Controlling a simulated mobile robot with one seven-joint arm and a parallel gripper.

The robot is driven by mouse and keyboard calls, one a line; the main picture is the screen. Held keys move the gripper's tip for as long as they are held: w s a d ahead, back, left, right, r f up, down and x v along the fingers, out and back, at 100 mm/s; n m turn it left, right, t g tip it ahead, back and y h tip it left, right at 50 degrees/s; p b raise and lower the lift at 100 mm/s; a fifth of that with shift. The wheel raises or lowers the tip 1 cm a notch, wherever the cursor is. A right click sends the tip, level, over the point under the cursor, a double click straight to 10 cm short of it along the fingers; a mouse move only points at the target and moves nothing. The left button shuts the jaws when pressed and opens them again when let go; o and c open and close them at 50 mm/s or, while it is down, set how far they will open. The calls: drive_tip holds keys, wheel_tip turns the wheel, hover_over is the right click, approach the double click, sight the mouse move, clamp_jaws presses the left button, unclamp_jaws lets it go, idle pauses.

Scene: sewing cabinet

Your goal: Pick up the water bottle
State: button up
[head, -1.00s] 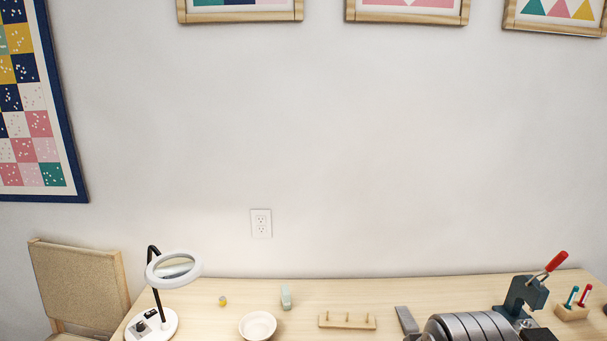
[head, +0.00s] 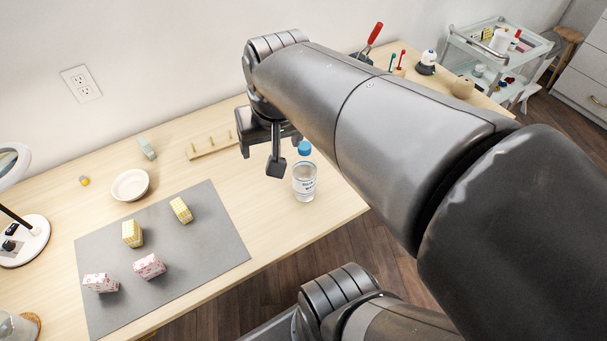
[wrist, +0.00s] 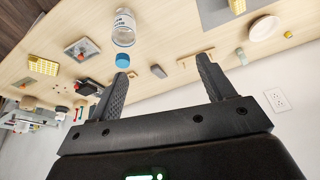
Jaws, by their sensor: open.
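The water bottle (head: 304,180) is clear with a blue cap and a white label. It stands upright on the wooden table near its front edge in the head view. It also shows at the top of the wrist view (wrist: 124,30), with its blue cap towards my gripper. My gripper (head: 262,155) is left of the bottle and close to it in the head view. In the wrist view the two fingers (wrist: 162,72) are apart with nothing between them. The bottle is beyond the left finger, apart from it.
A grey mat (head: 215,240) with several small patterned blocks lies left of the bottle. A white bowl (head: 130,185), a wooden peg rack (head: 212,147) and a magnifier lamp (head: 22,235) stand on the table (head: 80,210). A white cart (head: 495,65) is at the back right.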

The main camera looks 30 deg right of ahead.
sight(304, 156)
drive_tip(key=w+d+f+m+g, duration=0.1)
drive_tip(key=w+d+f+m, duration=0.1)
drive_tip(key=d, duration=0.1)
drive_tip(key=w+d+f+m+g, duration=0.1)
drive_tip(key=w+d+f+m, duration=0.1)
drive_tip(key=d, duration=0.2)
drive_tip(key=w+d+f+m+g, duration=0.1)
drive_tip(key=w+d+f+g, duration=0.1)
drive_tip(key=d+f, duration=0.1)
drive_tip(key=shift+w+d+m, duration=0.35)
drive_tip(key=shift+d+m, duration=0.05)
drive_tip(key=shift+d, duration=0.05)
wheel_tip(304, 156, down, 6)
drive_tip(key=shift+d+r, duration=0.1)
drive_tip(key=shift+w+d+f, duration=0.1)
drive_tip(key=shift+w+f, duration=0.1)
drive_tip(key=shift+f, duration=1.1)
drive_tip(key=shift+w+d+f, duration=0.1)
drive_tip(key=shift+w+f, duration=0.1)
drive_tip(key=shift+f, duration=1.05)
drive_tip(key=shift+c, duration=0.4)
clamp_jaws()
